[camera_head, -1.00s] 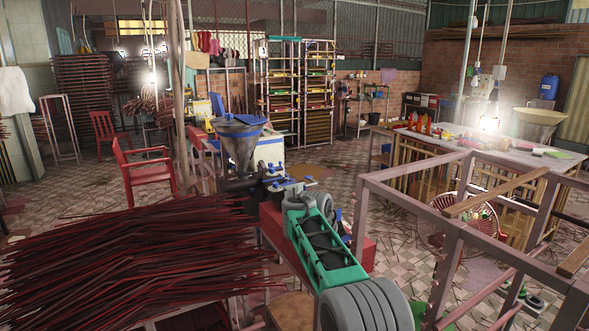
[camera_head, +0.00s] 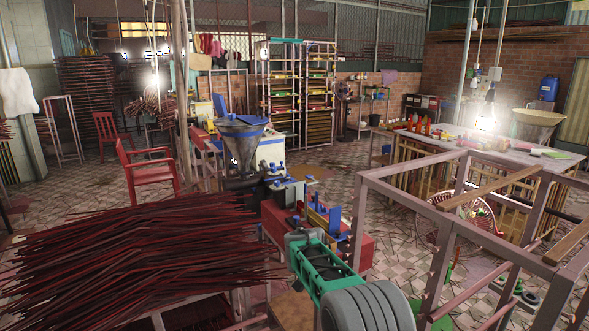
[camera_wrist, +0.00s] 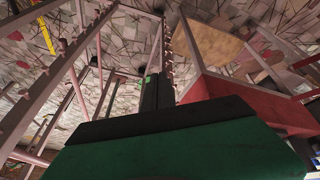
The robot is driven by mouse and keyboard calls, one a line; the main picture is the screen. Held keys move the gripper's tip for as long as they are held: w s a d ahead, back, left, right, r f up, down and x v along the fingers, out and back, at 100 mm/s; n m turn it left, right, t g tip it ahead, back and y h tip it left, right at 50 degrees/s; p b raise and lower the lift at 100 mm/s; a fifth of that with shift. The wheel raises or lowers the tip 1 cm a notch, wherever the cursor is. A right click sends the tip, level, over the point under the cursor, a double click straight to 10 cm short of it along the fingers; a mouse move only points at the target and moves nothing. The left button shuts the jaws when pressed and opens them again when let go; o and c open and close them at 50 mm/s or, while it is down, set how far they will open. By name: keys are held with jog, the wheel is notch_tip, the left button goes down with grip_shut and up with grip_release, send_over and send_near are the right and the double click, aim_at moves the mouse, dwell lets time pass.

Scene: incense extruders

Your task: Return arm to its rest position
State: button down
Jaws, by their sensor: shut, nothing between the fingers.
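My gripper shows in the wrist view (camera_wrist: 158,92) as two dark fingers pressed together, with nothing visible between them. They point toward the tiled floor, between a metal frame on the left and a red surface on the right. In the head view, my green and grey arm reaches from the bottom centre toward the extruder bench. The fingers are hard to make out there. The extruder (camera_head: 240,150), with its grey funnel and blue rim, stands beyond my arm, apart from it.
A stack of dark red incense sticks (camera_head: 130,255) fills the lower left. A metal frame (camera_head: 450,215) stands close on the right. The red bench (camera_head: 362,254) lies just beyond my arm. A red chair (camera_head: 147,175) stands at left. Tiled floor is open behind.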

jog(key=s+a+f+n+g, duration=0.15)
jog(key=s+f+n, duration=0.35)
jog(key=s, duration=0.5)
jog(key=s+d+r+n+g+y, duration=0.2)
jog(key=s+n+g, duration=0.1)
jog(key=s, duration=1.5)
jog(key=s+d+r+t+y, duration=0.15)
jog(key=s+r, duration=0.25)
jog(key=s, duration=0.6)
jog(key=w+d+r+m+t, duration=0.1)
jog(key=w+d+r+t, duration=0.1)
jog(key=r, duration=0.6)
jog(key=shift+w+d+m+t, duration=0.15)
jog(key=shift+d+m+t, duration=0.25)
jog(key=shift+d+t, duration=0.2)
jog(key=shift+d+h, duration=0.15)
jog(key=shift+h, duration=0.1)
